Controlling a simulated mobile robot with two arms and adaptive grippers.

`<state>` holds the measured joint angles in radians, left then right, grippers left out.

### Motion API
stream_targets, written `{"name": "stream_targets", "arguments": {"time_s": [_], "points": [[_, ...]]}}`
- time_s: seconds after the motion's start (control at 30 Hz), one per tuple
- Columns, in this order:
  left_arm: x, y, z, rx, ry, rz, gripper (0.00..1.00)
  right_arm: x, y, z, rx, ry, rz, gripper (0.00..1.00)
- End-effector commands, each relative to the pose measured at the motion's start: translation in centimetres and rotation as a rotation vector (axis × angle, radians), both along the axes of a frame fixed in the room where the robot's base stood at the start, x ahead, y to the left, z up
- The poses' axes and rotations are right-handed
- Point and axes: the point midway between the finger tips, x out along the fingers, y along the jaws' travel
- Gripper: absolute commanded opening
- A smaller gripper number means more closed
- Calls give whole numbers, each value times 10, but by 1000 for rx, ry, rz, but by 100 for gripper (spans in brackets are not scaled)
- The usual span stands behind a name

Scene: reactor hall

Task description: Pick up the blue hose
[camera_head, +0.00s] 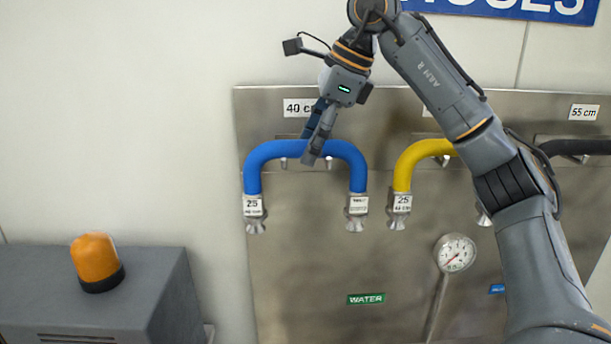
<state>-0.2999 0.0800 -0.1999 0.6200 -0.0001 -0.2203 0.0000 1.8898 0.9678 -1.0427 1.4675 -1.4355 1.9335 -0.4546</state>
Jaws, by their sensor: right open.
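The blue hose (266,153) is bent in an arch and hangs on pegs on a steel panel, under a "40 cm" label. Its two ends have metal fittings with white "25" tags and point down. My right gripper (312,146) comes down from above at the top middle of the arch. Its fingers lie in front of and over the hose and hide a short part of it. The gripper is open. I cannot tell whether the fingers touch the hose. My left gripper is not in view.
A yellow hose (415,152) hangs to the right, partly behind my right arm, and a black hose (580,147) hangs at the far right. A pressure gauge (455,253) sits lower on the panel (310,270). A grey cabinet (150,300) with an orange beacon (95,258) stands at left.

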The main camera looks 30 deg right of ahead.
Motion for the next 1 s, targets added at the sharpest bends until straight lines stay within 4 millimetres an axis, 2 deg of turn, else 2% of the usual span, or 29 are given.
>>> {"name": "stream_targets", "arguments": {"time_s": [0.2,0.4,0.43,0.47,0.7,1.0], "points": [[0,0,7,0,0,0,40,7,4,-18,0,-1,-1,56],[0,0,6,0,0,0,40,7,5,-19,1,-1,-1,56],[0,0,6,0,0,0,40,7,5,-19,1,-1,-1,54],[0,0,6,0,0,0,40,7,5,-19,1,-1,-1,48],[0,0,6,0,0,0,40,7,5,-19,1,-1,-1,0],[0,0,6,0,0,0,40,8,5,-17,1,-4,-1,0]]}}
